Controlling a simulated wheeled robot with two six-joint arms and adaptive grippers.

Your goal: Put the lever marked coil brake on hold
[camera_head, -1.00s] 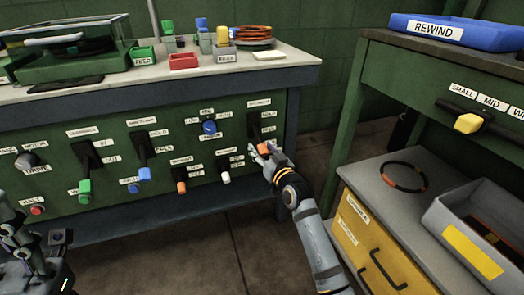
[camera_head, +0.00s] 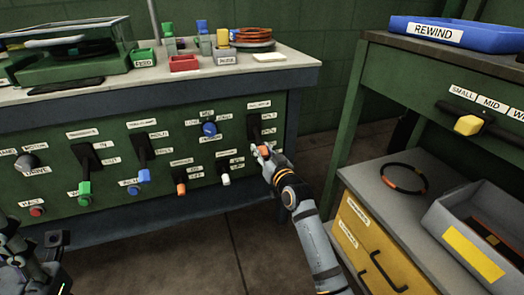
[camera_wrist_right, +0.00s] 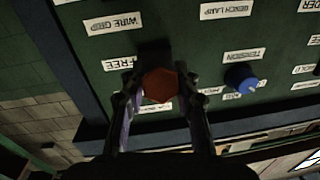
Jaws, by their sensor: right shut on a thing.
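A lever with an orange knob (camera_head: 264,151) hangs down from a dark slot plate (camera_head: 254,126) at the right end of the green panel. The label above it is too small to read surely. My right gripper (camera_head: 262,153) is shut on the orange knob. In the right wrist view the knob (camera_wrist_right: 160,85) sits between the two fingers, with the picture upside down. A FREE label (camera_wrist_right: 120,64) is beside the knob there, and a WIRE GRIP label (camera_wrist_right: 113,22) is near. My left gripper (camera_head: 14,240) is partly in view at the lower left; its fingers are unclear.
A blue dial (camera_head: 209,129) and a white toggle (camera_head: 225,180) are nearer. A shelf unit with yellow drawers (camera_head: 370,235) stands at the right. Floor is clear between.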

